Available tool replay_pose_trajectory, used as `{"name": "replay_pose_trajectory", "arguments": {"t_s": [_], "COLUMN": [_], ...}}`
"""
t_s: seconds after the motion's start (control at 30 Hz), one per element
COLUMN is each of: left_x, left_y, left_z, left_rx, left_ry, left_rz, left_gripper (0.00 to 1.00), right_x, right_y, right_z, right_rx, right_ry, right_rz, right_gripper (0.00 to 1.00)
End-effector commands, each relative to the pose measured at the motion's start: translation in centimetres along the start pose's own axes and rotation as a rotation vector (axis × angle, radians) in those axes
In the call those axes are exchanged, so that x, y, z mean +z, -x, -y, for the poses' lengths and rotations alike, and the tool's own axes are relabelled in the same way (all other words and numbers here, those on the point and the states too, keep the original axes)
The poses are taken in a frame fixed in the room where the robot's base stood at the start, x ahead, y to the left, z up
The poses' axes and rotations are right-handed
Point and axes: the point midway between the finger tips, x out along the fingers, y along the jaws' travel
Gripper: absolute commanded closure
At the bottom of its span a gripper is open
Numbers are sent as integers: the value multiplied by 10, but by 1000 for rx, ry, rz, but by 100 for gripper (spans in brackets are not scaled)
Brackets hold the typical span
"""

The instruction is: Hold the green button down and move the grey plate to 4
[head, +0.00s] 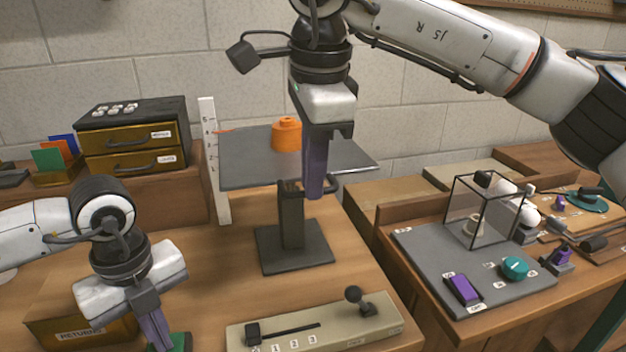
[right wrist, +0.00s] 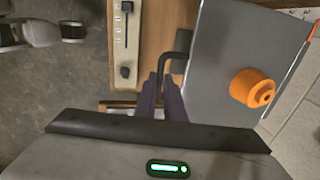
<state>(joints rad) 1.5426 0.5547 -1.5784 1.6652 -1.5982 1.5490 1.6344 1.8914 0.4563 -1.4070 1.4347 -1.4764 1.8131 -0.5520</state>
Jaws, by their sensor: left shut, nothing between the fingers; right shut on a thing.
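The grey plate (head: 248,170) is level beside the upright numbered scale (head: 213,160), above the dark stand (head: 292,225). An orange knobbed weight (head: 287,134) sits on it, and an orange pointer at its left edge reaches the scale; the figure there is too small to read. My right gripper (head: 315,192) is shut on the plate's dark handle (right wrist: 178,58) at its front right. The plate also shows in the right wrist view (right wrist: 225,45). My left gripper (head: 160,342) is shut and empty, pointing down at the green button (head: 183,341). Its fingertips are cut off, so contact cannot be told.
A slider panel (head: 315,325) lies at the front. A grey panel (head: 420,255) with a purple switch, teal knob and clear box stands on the right. A drawer cabinet (head: 135,135) is at the back left. A "returns" box (head: 70,330) is at the front left.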

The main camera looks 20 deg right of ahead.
Motion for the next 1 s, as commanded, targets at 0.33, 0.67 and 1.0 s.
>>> {"name": "replay_pose_trajectory", "arguments": {"t_s": [0.33, 0.67, 1.0], "left_x": [-3, -3, -3], "left_y": [-7, -6, -7], "left_z": [-1, -2, -2], "left_rx": [8, 8, 8], "left_ry": [-3, -3, -3], "left_rz": [-9, -9, -9], "left_gripper": [100, 100, 100], "right_x": [0, 1, 1], "right_y": [-2, 28, 98], "right_z": [-1, -1, -2], "right_rx": [4, 0, 1], "right_ry": [2, 1, 1], "right_rz": [0, 2, 1], "right_gripper": [72, 72, 72]}}
